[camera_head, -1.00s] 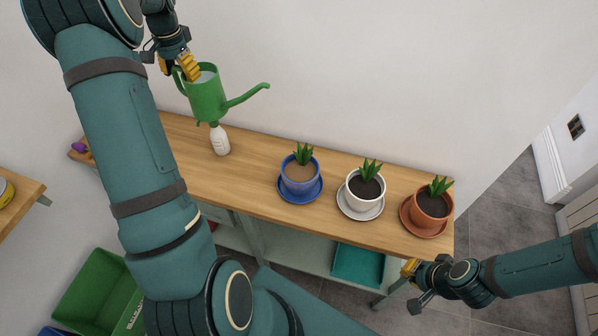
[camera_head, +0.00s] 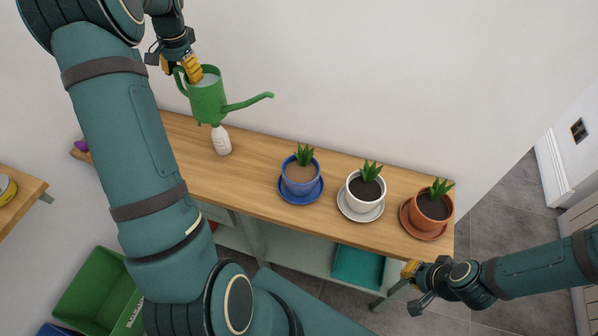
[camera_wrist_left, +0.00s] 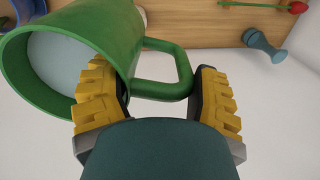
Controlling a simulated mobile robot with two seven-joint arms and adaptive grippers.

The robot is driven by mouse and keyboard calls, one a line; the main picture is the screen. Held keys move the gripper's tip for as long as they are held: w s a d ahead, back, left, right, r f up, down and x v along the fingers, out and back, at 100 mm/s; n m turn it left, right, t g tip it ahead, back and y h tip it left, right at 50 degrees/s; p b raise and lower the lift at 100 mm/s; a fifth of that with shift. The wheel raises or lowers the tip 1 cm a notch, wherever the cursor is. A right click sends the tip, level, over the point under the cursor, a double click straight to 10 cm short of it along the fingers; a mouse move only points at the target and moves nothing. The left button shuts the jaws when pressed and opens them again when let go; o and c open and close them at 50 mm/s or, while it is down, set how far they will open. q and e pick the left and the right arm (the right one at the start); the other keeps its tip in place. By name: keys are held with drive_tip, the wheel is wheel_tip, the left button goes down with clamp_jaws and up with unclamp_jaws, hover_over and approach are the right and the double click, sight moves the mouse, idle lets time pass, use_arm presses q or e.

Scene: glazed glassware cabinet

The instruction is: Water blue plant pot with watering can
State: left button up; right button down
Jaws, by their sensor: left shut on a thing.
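The green watering can (camera_head: 208,102) is held in the air above the left part of the wooden table, its spout pointing right. My left gripper (camera_head: 182,69) is shut on its handle; the left wrist view shows the yellow fingers (camera_wrist_left: 158,100) on either side of the green handle (camera_wrist_left: 165,88) and pale water inside the can (camera_wrist_left: 65,70). The blue plant pot (camera_head: 300,178) stands upright on a blue saucer, right of the can's spout and lower in the picture. It holds brown soil and a green plant. My right gripper (camera_head: 410,285) is by the table's front right corner; its jaw state is unclear.
A white pot (camera_head: 353,192) and a terracotta pot (camera_head: 430,211) stand to the right of the blue one. A white bottle (camera_head: 221,142) stands below the can. A green crate (camera_head: 95,285) is on the floor at lower left.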

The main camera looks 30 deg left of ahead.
use_arm(q)
drive_tip(key=shift+w+d+r+y, duration=0.1)
drive_tip(key=shift+d+r+y, duration=0.05)
drive_tip(key=shift+d+y, duration=0.8)
idle(2.4)
drive_tip(key=shift+a, duration=0.15)
drive_tip(key=shift+a+h, duration=0.45)
drive_tip(key=shift+a, duration=0.1)
drive_tip(key=shift+a+f+h, duration=0.3)
drive_tip(key=shift+a+h, duration=0.4)
drive_tip(key=shift+h, duration=0.3)
drive_tip(key=shift+d+r, duration=0.1)
drive_tip(key=shift+r, duration=2)
